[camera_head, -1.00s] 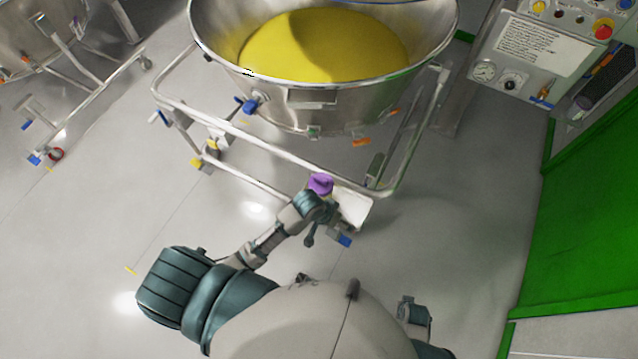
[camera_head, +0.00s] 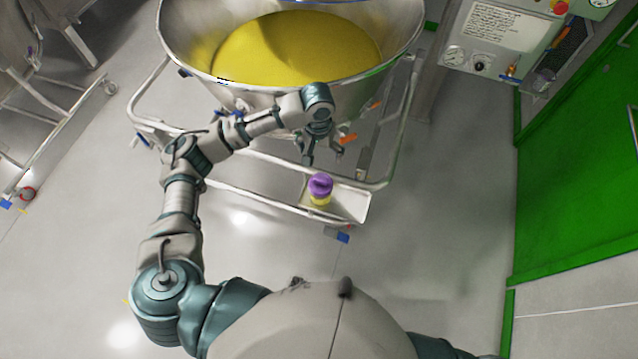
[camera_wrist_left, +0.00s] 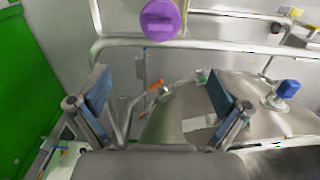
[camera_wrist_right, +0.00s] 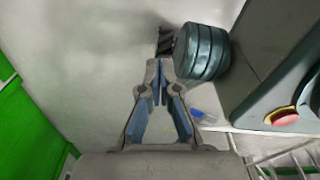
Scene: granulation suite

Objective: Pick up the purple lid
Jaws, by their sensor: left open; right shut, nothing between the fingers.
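The purple lid (camera_head: 320,184) sits on top of a small container with yellow in it (camera_head: 320,200), on the white shelf (camera_head: 350,204) of the bowl's frame. The lid also shows from above in the left wrist view (camera_wrist_left: 160,19), at the top edge, beyond the fingertips. My left gripper (camera_head: 322,155) is open and empty, behind the lid and apart from it, on the bowl side; its spread fingers show in the left wrist view. My right gripper (camera_wrist_right: 159,65) is shut and empty, over bare floor; it is out of the head view.
A large steel bowl (camera_head: 185,50) of yellow powder stands at the back, close behind my left arm. Its tubular rail (camera_head: 240,200) runs around the shelf. A green door (camera_head: 570,170) and a control panel (camera_head: 500,35) are at the right. The floor right of the frame is clear.

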